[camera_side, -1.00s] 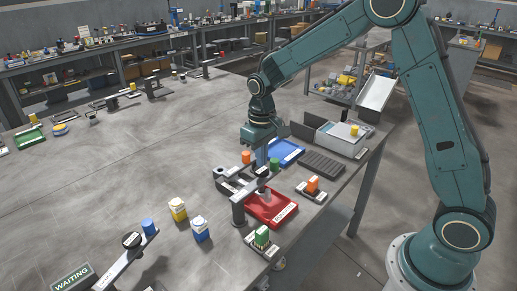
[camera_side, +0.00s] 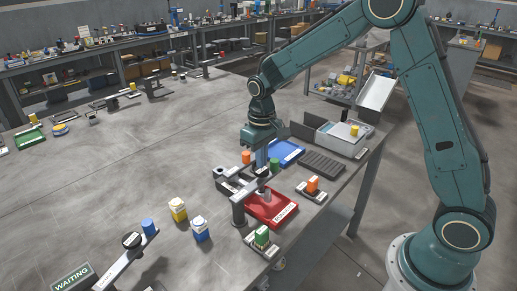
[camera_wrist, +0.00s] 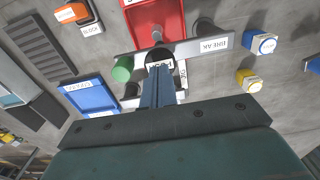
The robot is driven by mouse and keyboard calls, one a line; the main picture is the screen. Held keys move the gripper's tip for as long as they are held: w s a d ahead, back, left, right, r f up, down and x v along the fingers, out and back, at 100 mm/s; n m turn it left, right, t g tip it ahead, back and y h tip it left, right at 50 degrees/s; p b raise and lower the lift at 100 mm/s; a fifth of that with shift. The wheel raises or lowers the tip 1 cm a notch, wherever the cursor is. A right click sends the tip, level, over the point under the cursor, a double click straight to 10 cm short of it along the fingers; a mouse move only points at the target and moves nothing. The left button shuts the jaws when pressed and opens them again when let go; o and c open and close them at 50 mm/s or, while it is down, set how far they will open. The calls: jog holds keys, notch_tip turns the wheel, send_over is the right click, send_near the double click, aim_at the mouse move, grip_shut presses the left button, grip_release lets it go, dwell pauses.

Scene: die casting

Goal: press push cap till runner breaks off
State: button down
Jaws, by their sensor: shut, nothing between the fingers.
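My gripper (camera_side: 261,161) points down with its fingers shut and empty, at the break fixture. In the wrist view the shut fingertips (camera_wrist: 159,72) are over the dark round push cap (camera_wrist: 158,55), partly covering its label. I cannot tell whether they touch it. The fixture's grey bar (camera_wrist: 195,48) carries a BREAK label and runs to a post (camera_side: 238,212) in the side view. The red tray (camera_side: 285,218) lies beside the fixture, with a grey piece (camera_side: 264,194) seen over it. The runner cannot be made out clearly; the fingers and fixture hide the area under the cap.
A blue tray (camera_side: 290,150) and a dark ribbed rack (camera_side: 323,164) lie behind the fixture. Orange (camera_side: 313,184) and green (camera_side: 262,236) pieces stand on small bases near the red tray. Yellow (camera_side: 178,209) and blue (camera_side: 200,229) pieces stand left.

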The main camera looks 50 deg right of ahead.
jog(key=shift+f, duration=1.4)
dwell(0.7)
jog(key=shift+r, duration=4.1)
jog(key=s+r+t, duration=0.3)
jog(key=s+r, duration=0.9)
jog(key=s, duration=0.2)
jog(key=s+t, duration=0.2)
jog(key=s, duration=1.1)
jog(key=shift+s+t, duration=0.2)
jog(key=shift+t, duration=0.1)
